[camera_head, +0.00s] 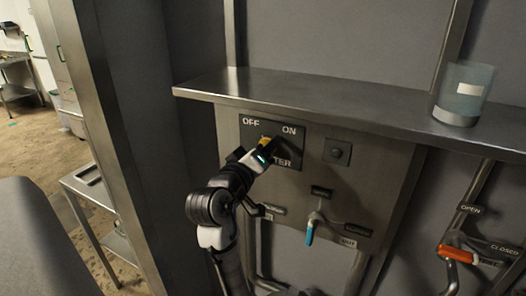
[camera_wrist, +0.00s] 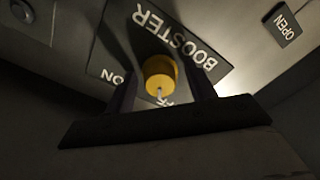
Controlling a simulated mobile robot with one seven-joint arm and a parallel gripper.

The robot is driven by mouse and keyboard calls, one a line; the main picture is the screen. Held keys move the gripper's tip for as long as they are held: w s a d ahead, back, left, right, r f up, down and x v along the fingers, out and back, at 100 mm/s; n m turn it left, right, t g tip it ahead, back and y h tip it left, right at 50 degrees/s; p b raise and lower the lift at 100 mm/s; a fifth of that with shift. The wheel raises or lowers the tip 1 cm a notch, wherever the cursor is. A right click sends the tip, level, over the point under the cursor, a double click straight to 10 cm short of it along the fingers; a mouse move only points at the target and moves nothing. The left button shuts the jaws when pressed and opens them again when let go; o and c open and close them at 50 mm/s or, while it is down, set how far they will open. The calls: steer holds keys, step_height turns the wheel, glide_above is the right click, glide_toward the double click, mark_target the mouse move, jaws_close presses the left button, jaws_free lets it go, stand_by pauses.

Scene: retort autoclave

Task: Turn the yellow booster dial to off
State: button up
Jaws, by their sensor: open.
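The yellow booster dial (camera_wrist: 160,71) sits on a dark plate (camera_wrist: 213,73) lettered BOOSTER, ON and OFF. It also shows in the head view (camera_head: 264,141), largely hidden by my gripper (camera_head: 263,152). In the wrist view the plate appears upside down, and the dial's pale pointer points down at the partly hidden OFF lettering, away from ON. My gripper (camera_wrist: 162,82) is open, with one dark finger on each side of the dial. I cannot tell whether either finger touches it.
A metal shelf (camera_head: 330,97) juts out above the panel and carries a clear cup (camera_head: 464,94) at the right. A small button (camera_head: 338,152), a blue-handled valve (camera_head: 311,229) and an orange lever (camera_head: 457,254) are nearby. A metal post (camera_head: 105,110) stands left.

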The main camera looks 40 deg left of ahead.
steer(key=b+v, duration=0.3)
steer(key=v, duration=1.1)
steer(key=shift+b, duration=0.4)
steer(key=shift+w, duration=0.1)
